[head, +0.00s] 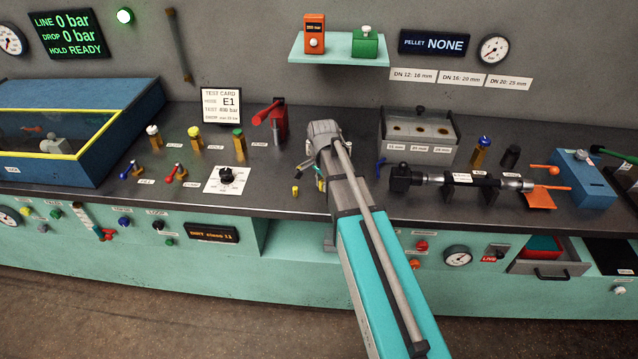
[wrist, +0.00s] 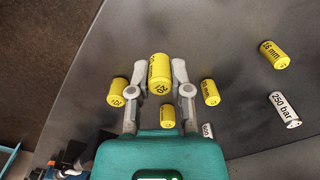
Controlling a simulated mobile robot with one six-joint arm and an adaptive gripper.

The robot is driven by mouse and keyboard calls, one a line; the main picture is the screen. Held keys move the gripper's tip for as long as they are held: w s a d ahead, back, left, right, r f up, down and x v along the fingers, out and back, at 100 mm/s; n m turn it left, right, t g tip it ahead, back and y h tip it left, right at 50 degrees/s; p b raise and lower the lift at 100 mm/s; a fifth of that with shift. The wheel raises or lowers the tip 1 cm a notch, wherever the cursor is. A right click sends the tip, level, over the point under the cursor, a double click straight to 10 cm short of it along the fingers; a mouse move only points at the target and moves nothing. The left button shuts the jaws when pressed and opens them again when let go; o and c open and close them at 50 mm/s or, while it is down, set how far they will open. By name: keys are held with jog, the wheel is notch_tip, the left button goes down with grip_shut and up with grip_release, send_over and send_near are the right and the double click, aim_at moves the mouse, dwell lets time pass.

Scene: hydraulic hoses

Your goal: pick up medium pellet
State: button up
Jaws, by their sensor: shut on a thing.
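My gripper (wrist: 161,72) is shut on a yellow pellet (wrist: 160,78) in the wrist view. The pellet's print looks like "20", partly readable, and its top end sits between the fingertips. Other yellow pellets lie close by: one left of the left finger (wrist: 116,92), one right of the right finger (wrist: 210,92), and a small one (wrist: 167,116) between the fingers nearer the palm. In the head view my arm hides most of the gripper and the held pellet; one small yellow pellet (head: 295,190) shows to its left. I cannot tell whether the held pellet is clear of the bench.
A yellow "16 mm" cylinder (wrist: 273,54) and a silver "250 bar" cylinder (wrist: 284,109) lie to the right. A grey block with holes (head: 421,137) stands right of my arm, a red-handled press (head: 277,120) behind left. The dark bench's front edge is near.

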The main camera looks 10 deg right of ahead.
jog(key=s+d+r+p, duration=0.2)
jog(key=s+r+p, duration=0.6)
jog(key=s, duration=0.5)
jog(key=shift+s+r+p, duration=0.35)
jog(key=shift+r+p, duration=0.05)
jog(key=shift+r, duration=0.4)
jog(key=shift+d, duration=0.1)
jog(key=shift+s, duration=0.15)
dwell(0.4)
dwell(0.3)
jog(key=w+a, duration=0.2)
jog(key=w, duration=0.5)
jog(key=shift+w+a+r, duration=0.15)
jog(key=shift+w+a, duration=0.05)
jog(key=shift+a, duration=0.05)
